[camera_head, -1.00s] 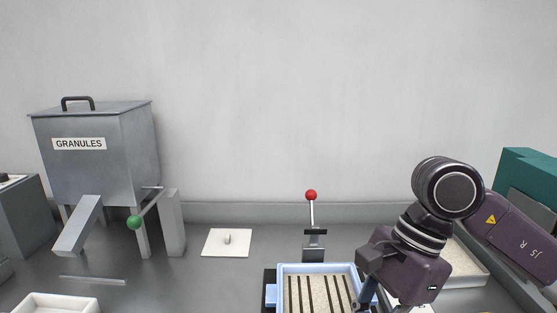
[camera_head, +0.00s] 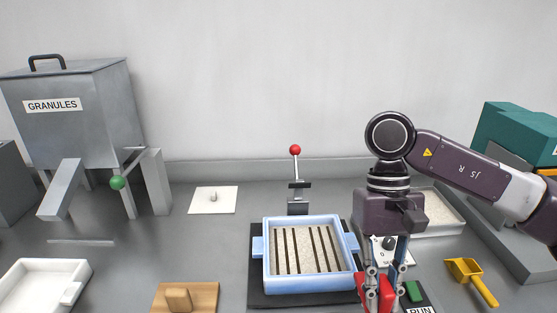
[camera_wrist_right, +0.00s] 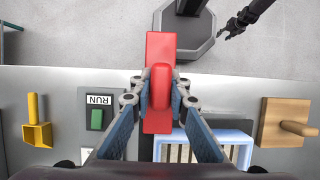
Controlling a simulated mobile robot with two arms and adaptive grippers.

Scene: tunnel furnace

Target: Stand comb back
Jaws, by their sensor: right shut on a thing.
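The red comb (camera_wrist_right: 158,110) is a flat red bar with a raised grip. My right gripper (camera_wrist_right: 161,88) is shut on that grip. In the head view the comb (camera_head: 386,296) shows only partly, behind the fingers of my right gripper (camera_head: 379,290), near the front right corner of the blue tray (camera_head: 309,287). The comb's underside and any teeth are hidden. The tray holds pale granules with several dark straight grooves. My left gripper (camera_wrist_right: 234,24) appears small and dark in the right wrist view, over the floor; its jaws are too small to judge.
A wooden block with a knob (camera_head: 185,300) lies left of the tray. A yellow scoop (camera_head: 470,280) and a RUN switch (camera_head: 415,293) lie to the right. A granule tray (camera_head: 437,218) and red-knobbed lever (camera_head: 296,170) stand behind.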

